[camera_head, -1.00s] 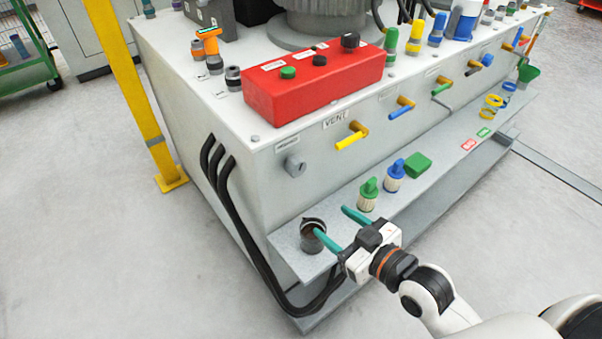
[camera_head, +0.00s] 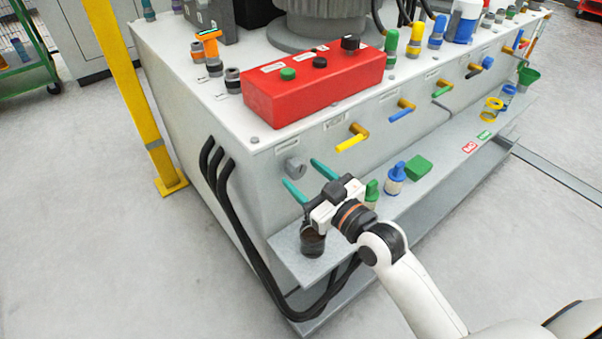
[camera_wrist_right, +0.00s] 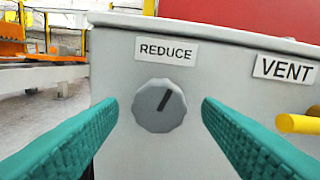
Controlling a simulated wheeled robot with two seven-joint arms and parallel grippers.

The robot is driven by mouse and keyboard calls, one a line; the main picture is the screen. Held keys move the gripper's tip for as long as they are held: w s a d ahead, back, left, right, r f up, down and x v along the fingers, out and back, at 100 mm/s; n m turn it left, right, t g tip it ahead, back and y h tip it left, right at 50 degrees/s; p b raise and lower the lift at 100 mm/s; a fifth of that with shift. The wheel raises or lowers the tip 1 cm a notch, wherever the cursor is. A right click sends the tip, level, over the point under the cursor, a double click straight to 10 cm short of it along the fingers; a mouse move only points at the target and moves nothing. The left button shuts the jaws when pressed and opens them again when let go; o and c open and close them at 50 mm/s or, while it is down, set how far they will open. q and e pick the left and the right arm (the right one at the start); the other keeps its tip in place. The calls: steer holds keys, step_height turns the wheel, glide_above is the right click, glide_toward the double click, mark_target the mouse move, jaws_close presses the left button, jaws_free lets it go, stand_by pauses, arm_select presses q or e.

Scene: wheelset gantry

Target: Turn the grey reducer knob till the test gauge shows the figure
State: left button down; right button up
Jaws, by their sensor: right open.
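The grey reducer knob (camera_head: 295,168) sits on the front face of the cabinet, near its left corner. In the right wrist view the knob (camera_wrist_right: 159,105) is round and fluted, with a dark pointer line tilted to the upper right, under a "REDUCE" label (camera_wrist_right: 166,50). My right gripper (camera_head: 305,178) is open, its two teal fingers pointing at the panel. In the wrist view the knob lies between the fingers, beyond the tips, and nothing is held. I cannot make out a test gauge. My left gripper is not in view.
A yellow VENT handle (camera_head: 351,142) juts out right of the knob. A dark cup (camera_head: 312,243) stands on the ledge under my right gripper, with green and blue brushes (camera_head: 394,178) farther right. A red control box (camera_head: 315,82) is on top. Black hoses (camera_head: 226,190) run down the left side.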

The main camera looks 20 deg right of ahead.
steer(key=shift+x, duration=0.95)
steer(key=c, duration=1)
steer(key=shift+r+p, duration=0.15)
steer(key=shift+p, duration=0.45)
steer(key=shift+m+p, duration=0.35)
steer(key=shift+m, duration=0.15)
steer(key=o, duration=1)
